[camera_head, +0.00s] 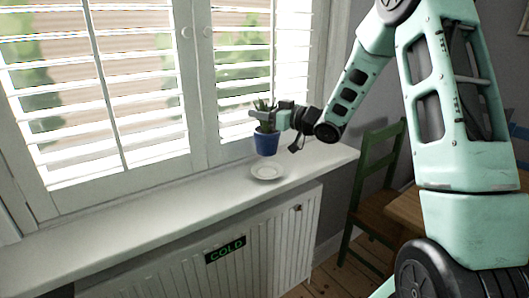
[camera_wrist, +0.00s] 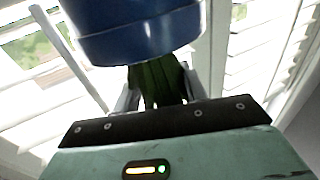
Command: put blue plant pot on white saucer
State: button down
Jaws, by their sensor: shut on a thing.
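The blue plant pot (camera_head: 266,143) with a green plant (camera_head: 264,106) is upright in the air above the windowsill. My gripper (camera_head: 266,117) is shut on it from the right, near the rim and leaves. The white saucer (camera_head: 267,178) lies on the sill below the pot, with a gap between them. In the wrist view the blue pot (camera_wrist: 140,30) fills the top, with green leaves (camera_wrist: 157,84) between my gripper's fingers (camera_wrist: 160,92). The exact contact between fingers and pot is partly hidden. The saucer does not show in the wrist view.
The white windowsill (camera_head: 130,210) is clear to the left of the saucer. Shuttered windows (camera_head: 130,90) stand close behind the pot. Below the sill is a radiator (camera_head: 275,240) with a "COLD" sign (camera_head: 225,249). A green chair (camera_head: 372,185) and wooden table (camera_head: 405,207) are at right.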

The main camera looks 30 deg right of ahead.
aim_at(262, 133)
notch_tip(262, 133, down, 7)
jog(key=shift+r, duration=0.15)
jog(key=c, duration=0.8)
grip_release()
jog(key=b+v, duration=0.1)
jog(key=v, duration=1.1)
